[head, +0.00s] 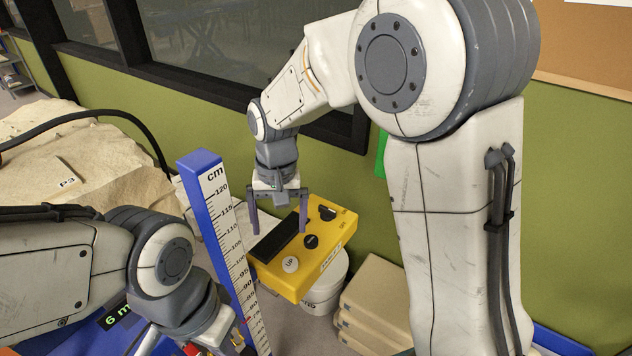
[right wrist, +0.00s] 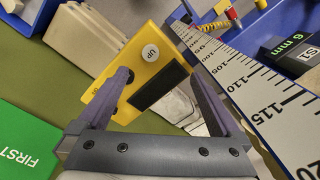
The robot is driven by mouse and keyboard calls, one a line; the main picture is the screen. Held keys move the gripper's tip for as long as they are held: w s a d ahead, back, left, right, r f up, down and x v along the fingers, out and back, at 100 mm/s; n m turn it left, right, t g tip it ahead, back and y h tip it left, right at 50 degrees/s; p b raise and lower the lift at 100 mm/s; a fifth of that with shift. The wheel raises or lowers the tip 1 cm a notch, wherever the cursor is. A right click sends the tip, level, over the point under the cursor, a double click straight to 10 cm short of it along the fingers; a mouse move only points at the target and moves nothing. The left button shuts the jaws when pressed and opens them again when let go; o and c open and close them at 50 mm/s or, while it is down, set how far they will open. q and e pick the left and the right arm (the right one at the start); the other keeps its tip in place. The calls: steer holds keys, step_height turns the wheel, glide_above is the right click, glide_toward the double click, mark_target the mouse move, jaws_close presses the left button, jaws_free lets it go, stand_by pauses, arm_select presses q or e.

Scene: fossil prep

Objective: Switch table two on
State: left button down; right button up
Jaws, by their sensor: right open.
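A yellow control box (head: 287,283) hangs beyond the blue measuring post. It carries a white UP button (head: 290,264), a black round button (head: 311,241), a dark panel (head: 273,236) and a black switch (head: 327,213) with small lettering beside it. The switch's position is too small to tell. In the right wrist view the box (right wrist: 122,62) shows between and beyond the fingers. My left gripper (head: 236,342) is at the bottom, its jaws unclear.
The blue post with a centimetre scale (head: 222,215) stands just left of the box. A white bucket (head: 325,291) and stacked beige slabs (head: 372,300) are below it. A pale draped mass with a P3 tag (head: 68,173) fills the left. A green wall is behind.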

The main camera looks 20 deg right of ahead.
steer(key=w+d+m+p, duration=0.3)
steer(key=w+d+m, duration=0.2)
steer(key=w+d, duration=0.4)
steer(key=m+p, duration=0.2)
steer(key=m, duration=0.1)
glide_above(327, 208)
step_height(327, 208, down, 2)
step_height(327, 208, down, 10)
steer(key=p, duration=0.3)
steer(key=shift+r, duration=0.1)
steer(key=shift+f, duration=0.6)
arm_select(q)
step_height(327, 208, up, 10)
arm_select(e)
steer(key=c, duration=1.4)
